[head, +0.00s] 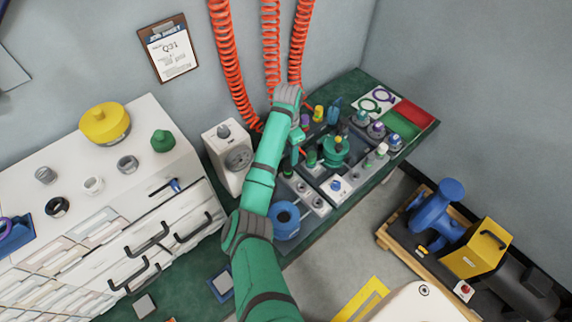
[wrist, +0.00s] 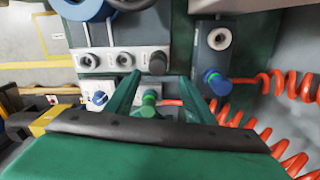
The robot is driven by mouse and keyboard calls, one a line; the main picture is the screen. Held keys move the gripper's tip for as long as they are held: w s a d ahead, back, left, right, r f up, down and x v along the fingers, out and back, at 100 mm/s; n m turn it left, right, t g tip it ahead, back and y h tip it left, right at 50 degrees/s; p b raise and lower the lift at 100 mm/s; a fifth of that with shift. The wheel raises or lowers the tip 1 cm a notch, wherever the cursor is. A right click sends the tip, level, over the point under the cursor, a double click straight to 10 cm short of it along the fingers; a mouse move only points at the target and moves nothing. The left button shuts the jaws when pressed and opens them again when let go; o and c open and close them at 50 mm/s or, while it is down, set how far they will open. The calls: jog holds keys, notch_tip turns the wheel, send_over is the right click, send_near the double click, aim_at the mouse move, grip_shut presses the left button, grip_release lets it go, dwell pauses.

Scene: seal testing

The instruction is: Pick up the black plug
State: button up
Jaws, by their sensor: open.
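The black plug (wrist: 158,62) shows in the wrist view as a dark round cylinder at the right end of a row of sockets on a grey block. My gripper (wrist: 157,80) is open, its two green fingers spread on either side of the plug's line. The plug appears just beyond the fingertips, with nothing held. In the head view my gripper (head: 297,136) is over the bench near the block, and the arm hides part of that area. A dark upright piece (head: 288,168) by the block there may be the plug; I cannot tell.
A green-topped fitting (wrist: 149,102) shows between my fingers in the wrist view, and a blue-ended fitting (wrist: 215,80) is to the right. Orange coiled hoses (wrist: 275,95) hang at the right. A blue ring-shaped part (head: 286,220) stands near my arm. Several fittings crowd the bench.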

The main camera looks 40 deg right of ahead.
aim_at(288, 164)
jog(key=f, duration=0.4)
jog(key=shift+s+a, duration=0.25)
jog(key=shift+s, duration=0.05)
jog(key=shift+f, duration=2.15)
jog(key=c, duration=1.2)
